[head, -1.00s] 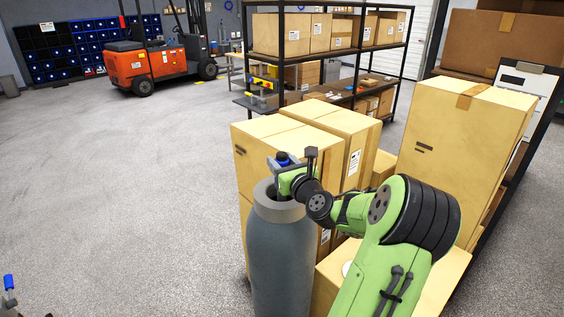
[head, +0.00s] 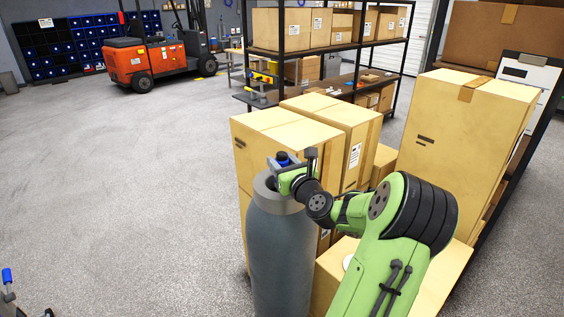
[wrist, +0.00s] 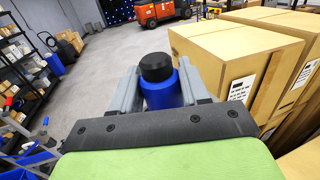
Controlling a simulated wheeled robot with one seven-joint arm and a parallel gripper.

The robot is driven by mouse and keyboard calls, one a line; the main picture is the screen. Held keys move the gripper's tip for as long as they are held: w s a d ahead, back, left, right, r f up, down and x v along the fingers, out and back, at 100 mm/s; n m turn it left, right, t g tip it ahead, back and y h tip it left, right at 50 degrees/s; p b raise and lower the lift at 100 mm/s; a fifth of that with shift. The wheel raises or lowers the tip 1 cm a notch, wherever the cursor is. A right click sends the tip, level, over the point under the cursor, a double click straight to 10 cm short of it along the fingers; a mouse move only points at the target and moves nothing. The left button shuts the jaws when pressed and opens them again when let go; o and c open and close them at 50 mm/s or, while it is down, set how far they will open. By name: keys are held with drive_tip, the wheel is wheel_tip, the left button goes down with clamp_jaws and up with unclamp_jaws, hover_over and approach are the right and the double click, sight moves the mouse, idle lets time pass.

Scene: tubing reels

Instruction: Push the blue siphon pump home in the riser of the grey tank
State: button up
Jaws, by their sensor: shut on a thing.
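The grey tank (head: 277,245) stands upright in the head view, with a lighter grey collar (head: 266,197) at its top. My gripper (head: 284,166) is at the top of the tank, just over the collar. It is shut on the blue siphon pump (wrist: 163,93), which has a black cap and stands between the two grey fingers in the wrist view. In the head view only the pump's dark and blue top (head: 283,158) shows. The pump's lower part and the riser opening are hidden by my gripper and the collar, so I cannot tell how deep it sits.
Stacked cardboard boxes (head: 285,135) stand close behind and right of the tank. A tall box (head: 465,150) is further right. A black shelf rack (head: 330,60) and an orange forklift (head: 150,60) are behind.

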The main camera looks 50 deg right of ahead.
drive_tip(key=shift+f, duration=0.1)
drive_tip(key=o, duration=1.2)
drive_tip(key=shift+s+a, duration=0.15)
drive_tip(key=shift+s, duration=0.2)
drive_tip(key=b+v, duration=0.2)
drive_tip(key=v, duration=1.3)
drive_tip(key=shift+w+a+f, duration=0.1)
